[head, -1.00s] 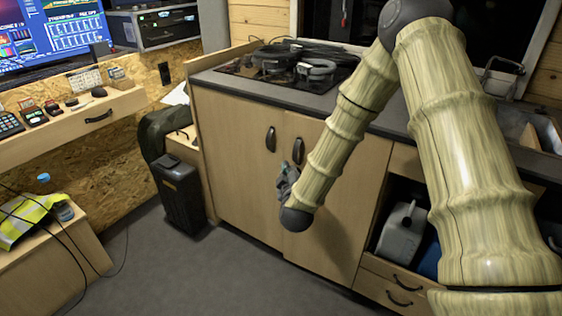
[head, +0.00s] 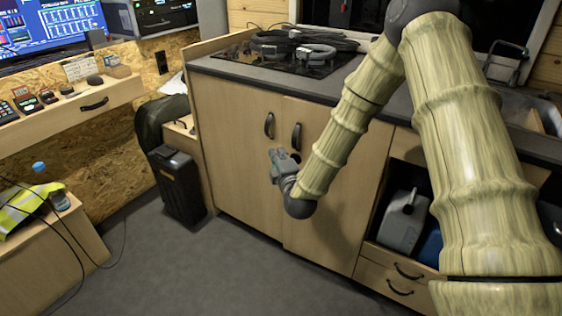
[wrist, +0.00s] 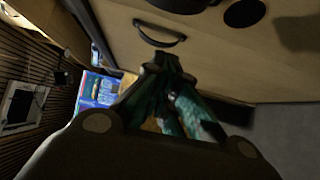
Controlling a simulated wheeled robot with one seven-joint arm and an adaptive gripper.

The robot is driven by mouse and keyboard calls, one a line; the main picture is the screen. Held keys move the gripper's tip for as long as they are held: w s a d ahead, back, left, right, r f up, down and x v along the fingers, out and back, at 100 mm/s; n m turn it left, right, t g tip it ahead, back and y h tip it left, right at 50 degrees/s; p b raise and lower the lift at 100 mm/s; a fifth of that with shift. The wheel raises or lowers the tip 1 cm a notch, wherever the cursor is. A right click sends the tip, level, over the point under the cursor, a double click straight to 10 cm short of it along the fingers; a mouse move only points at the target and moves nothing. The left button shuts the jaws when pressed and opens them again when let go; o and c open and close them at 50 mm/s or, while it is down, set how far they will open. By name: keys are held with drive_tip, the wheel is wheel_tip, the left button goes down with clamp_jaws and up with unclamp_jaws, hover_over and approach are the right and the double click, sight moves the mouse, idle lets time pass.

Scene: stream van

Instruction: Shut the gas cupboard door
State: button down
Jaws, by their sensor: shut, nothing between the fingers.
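The wooden cupboard under the hob has a left door (head: 235,160) and a right door (head: 325,232), each with a dark handle. I cannot tell which is the gas cupboard door. Both look shut or nearly so; a small gap cannot be ruled out. My gripper (head: 274,154) is shut and empty, in front of the doors just below the handles. In the wrist view my gripper (wrist: 163,62) points at a wooden panel (wrist: 225,60) with a dark handle (wrist: 160,35). Contact with the panel cannot be made out. My forearm hides part of the right door.
A black bin (head: 178,187) stands left of the cupboard. Right of it is an open shelf with a grey canister (head: 403,220), above drawers (head: 400,280). A low wooden box (head: 70,245) with a yellow vest is at left. The grey floor (head: 235,265) in front is clear.

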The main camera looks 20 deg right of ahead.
drive_tip(key=w+d, duration=0.3)
drive_tip(key=w, duration=0.4)
drive_tip(key=shift+w+b, duration=0.15)
drive_tip(key=shift+b, duration=0.2)
drive_tip(key=shift+w+d+f, duration=0.1)
drive_tip(key=shift+d+f, duration=0.05)
